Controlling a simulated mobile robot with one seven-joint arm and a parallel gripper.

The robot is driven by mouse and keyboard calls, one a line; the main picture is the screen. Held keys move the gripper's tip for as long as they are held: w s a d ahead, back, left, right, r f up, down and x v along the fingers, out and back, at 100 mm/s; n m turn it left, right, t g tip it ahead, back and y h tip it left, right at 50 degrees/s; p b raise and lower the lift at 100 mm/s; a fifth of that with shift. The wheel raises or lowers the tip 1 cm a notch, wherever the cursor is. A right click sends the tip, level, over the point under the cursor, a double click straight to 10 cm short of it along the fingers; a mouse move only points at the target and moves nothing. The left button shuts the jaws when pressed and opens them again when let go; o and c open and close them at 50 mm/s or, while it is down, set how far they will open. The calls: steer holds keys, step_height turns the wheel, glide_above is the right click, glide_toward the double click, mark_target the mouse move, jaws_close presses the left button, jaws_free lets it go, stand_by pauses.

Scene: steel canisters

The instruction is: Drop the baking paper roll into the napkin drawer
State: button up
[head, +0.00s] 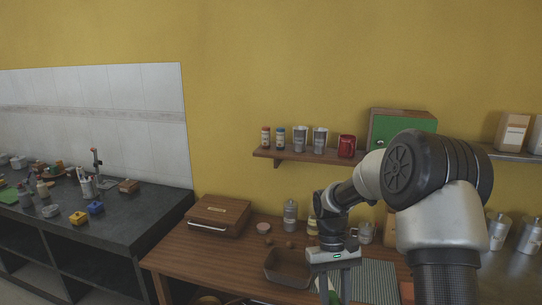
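My gripper (334,285) points down over the front of the wooden table, right of the dark brown open bin. Its fingers run to the bottom edge of the head view. A pale, partly green thing shows at the fingers, but I cannot tell whether it is held or lies behind them. I cannot make out the baking paper roll for certain. A closed wooden box with a silver handle and a small label, possibly the napkin drawer (218,215), stands at the table's back left, well left of my gripper.
The brown bin (270,268) stands between the box and my gripper. A grey canister (290,216), small round items and a ribbed grey mat (376,283) are on the table (190,262). A wall shelf (290,153) holds cups, jars and a red mug. A dark counter (130,222) stands left.

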mark_target(331, 303)
steer(key=shift+s+a+r+m+y+p, duration=0.15)
steer(key=shift+s+a+r+m+p, duration=0.15)
steer(key=shift+s+a+r+m, duration=0.25)
steer(key=shift+s+a+r+m+y+p, duration=0.15)
steer(key=shift+s+a+r+m+p, duration=0.15)
steer(key=shift+r, duration=0.3)
steer(key=shift+s+a, duration=0.1)
steer(key=shift+s, duration=0.05)
steer(key=shift+f, duration=0.1)
